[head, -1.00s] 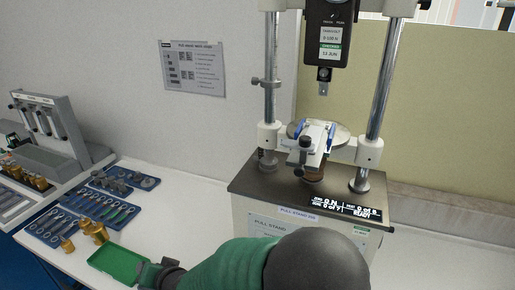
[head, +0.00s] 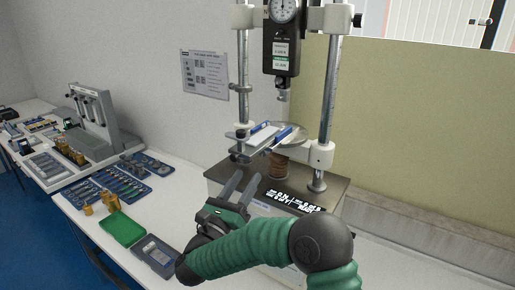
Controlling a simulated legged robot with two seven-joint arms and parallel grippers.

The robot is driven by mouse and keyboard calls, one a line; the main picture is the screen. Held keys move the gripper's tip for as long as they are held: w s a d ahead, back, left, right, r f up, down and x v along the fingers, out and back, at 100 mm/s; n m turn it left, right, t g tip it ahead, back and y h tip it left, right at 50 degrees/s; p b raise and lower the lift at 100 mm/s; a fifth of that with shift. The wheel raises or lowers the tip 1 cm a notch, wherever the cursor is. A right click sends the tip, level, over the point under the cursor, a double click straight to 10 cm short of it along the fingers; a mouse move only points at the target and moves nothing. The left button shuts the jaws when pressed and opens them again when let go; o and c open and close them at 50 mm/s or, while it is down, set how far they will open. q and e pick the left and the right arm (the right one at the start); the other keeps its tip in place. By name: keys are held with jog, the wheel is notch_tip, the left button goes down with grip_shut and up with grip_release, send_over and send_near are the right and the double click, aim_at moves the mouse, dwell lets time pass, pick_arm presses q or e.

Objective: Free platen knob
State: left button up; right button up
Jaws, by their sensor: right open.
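The pull stand (head: 335,190) stands on the bench with two steel posts. Its round platen (head: 291,137) sits between the posts above a brown ribbed column (head: 278,166). A blue-and-white fixture (head: 262,138) lies across the platen's left side. A small metal part (head: 241,136) sits at the fixture's left end; I cannot tell whether it is the platen knob. My right gripper (head: 247,174) is open and empty, its two fingers pointing up just below and in front of the fixture, apart from it. My left gripper is not in view.
A force gauge (head: 282,45) hangs above the platen. On the bench at left are a green tray (head: 122,229), a dark tray (head: 153,256), blue tool trays (head: 108,188) and brass weights (head: 110,201).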

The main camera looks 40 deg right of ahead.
aim_at(262, 154)
jog(key=x, duration=0.2)
jog(key=p+x, duration=0.1)
jog(key=x, duration=0.2)
jog(key=s+x, duration=0.1)
jog(key=x, duration=0.1)
jog(key=shift+w+d+r+p, duration=0.15)
jog(key=shift+d+r+p, duration=0.05)
jog(key=shift+d+p, duration=0.1)
jog(key=shift+w+d+f, duration=0.1)
jog(key=shift+w+d, duration=0.2)
jog(key=shift+w, duration=0.05)
jog(key=shift+a, duration=0.2)
jog(key=shift+c, duration=1.2)
jog(key=shift+s, duration=0.15)
grip_shut()
